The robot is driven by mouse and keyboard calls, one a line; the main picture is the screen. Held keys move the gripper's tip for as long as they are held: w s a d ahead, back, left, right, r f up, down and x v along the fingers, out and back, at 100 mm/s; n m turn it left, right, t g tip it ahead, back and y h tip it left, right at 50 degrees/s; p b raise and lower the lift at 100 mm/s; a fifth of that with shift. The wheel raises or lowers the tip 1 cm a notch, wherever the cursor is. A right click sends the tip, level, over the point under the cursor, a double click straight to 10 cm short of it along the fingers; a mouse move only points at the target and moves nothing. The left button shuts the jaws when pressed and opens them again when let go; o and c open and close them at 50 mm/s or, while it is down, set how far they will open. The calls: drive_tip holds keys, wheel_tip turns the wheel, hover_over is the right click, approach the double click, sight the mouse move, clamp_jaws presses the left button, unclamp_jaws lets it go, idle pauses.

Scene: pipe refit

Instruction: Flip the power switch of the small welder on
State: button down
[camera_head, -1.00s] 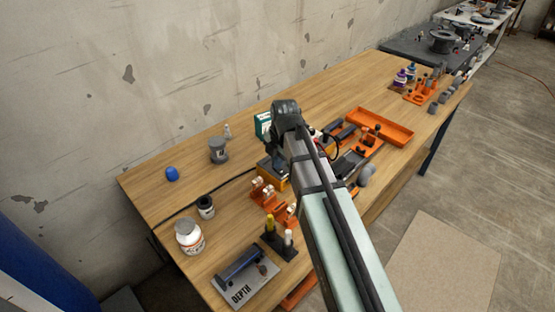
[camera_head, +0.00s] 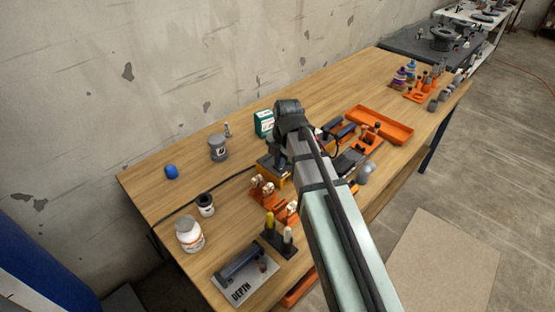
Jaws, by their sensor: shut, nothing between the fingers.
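The small welder seems to be the yellow and dark box (camera_head: 268,167) near the middle of the bench in the head view, with a black cable running left from it. My arm covers much of it, and I cannot make out its power switch. The dark end joint of my arm stands above and just right of this box. My gripper's fingers are hidden behind the arm, so I cannot see whether they touch the welder.
A green and white box (camera_head: 263,123) stands behind the welder. Orange holders (camera_head: 268,195) stand in front. A white jar (camera_head: 189,234), a grey can (camera_head: 218,148) and a DEPTH block (camera_head: 243,277) are to the left. An orange tray (camera_head: 385,127) lies right. Bare wood (camera_head: 330,95) shows along the wall.

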drive_tip(key=shift+r, duration=0.1)
idle(0.3)
wheel_tip(320, 180, up, 14)
drive_tip(key=s+d, duration=0.1)
drive_tip(key=shift+s+d, duration=0.2)
drive_tip(key=shift+d, duration=0.05)
idle(0.5)
